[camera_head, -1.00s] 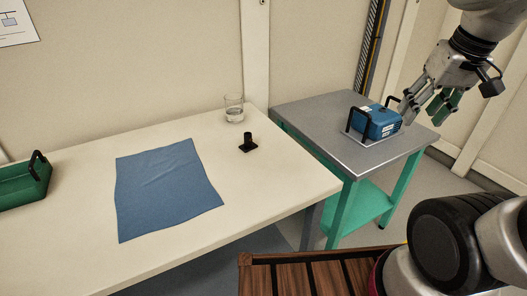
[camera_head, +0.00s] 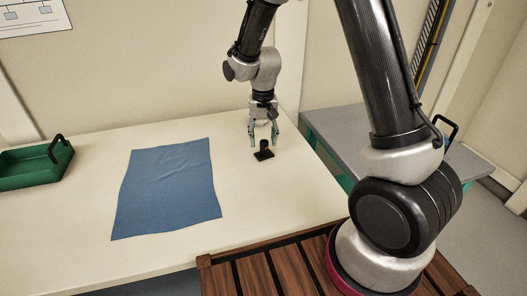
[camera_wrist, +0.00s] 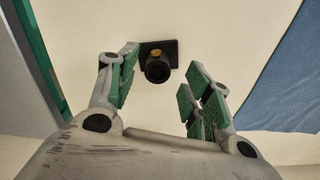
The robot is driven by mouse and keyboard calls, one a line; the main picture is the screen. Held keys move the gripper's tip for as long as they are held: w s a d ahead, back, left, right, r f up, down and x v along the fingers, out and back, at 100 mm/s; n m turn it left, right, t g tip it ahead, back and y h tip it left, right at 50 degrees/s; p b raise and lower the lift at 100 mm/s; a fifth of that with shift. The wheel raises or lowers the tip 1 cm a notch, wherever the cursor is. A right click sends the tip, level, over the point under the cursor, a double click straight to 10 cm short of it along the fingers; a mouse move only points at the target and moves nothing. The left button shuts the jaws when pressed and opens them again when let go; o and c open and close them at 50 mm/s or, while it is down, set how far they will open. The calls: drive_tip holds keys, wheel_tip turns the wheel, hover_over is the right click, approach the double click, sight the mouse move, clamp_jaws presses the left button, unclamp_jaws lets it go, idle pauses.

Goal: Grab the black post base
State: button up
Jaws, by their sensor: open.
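The black post base (camera_head: 264,151) stands upright on the cream table, right of the blue cloth. It is a short dark cylinder on a flat square foot. In the wrist view the post base (camera_wrist: 158,66) shows from above, with a brass-coloured spot in its top. My gripper (camera_head: 264,140) is open and points down just above it. In the wrist view my gripper's green-padded fingers (camera_wrist: 160,85) are spread, one to each side of the post base's line and empty. I cannot tell whether the fingertips touch it.
The blue cloth (camera_head: 165,190) lies flat left of the post base. A green tray with a black handle (camera_head: 32,167) sits at the table's far left. A grey side table (camera_head: 345,135) stands to the right, mostly behind my arm. The cream table (camera_head: 85,160) has bare room around the cloth.

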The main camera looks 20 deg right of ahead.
sight(264, 143)
drive_tip(key=f, duration=0.4)
drive_tip(key=shift+s+d+f, duration=0.1)
drive_tip(key=shift+s+f, duration=0.15)
drive_tip(key=shift+f, duration=0.1)
drive_tip(key=shift+c, duration=0.2)
clamp_jaws()
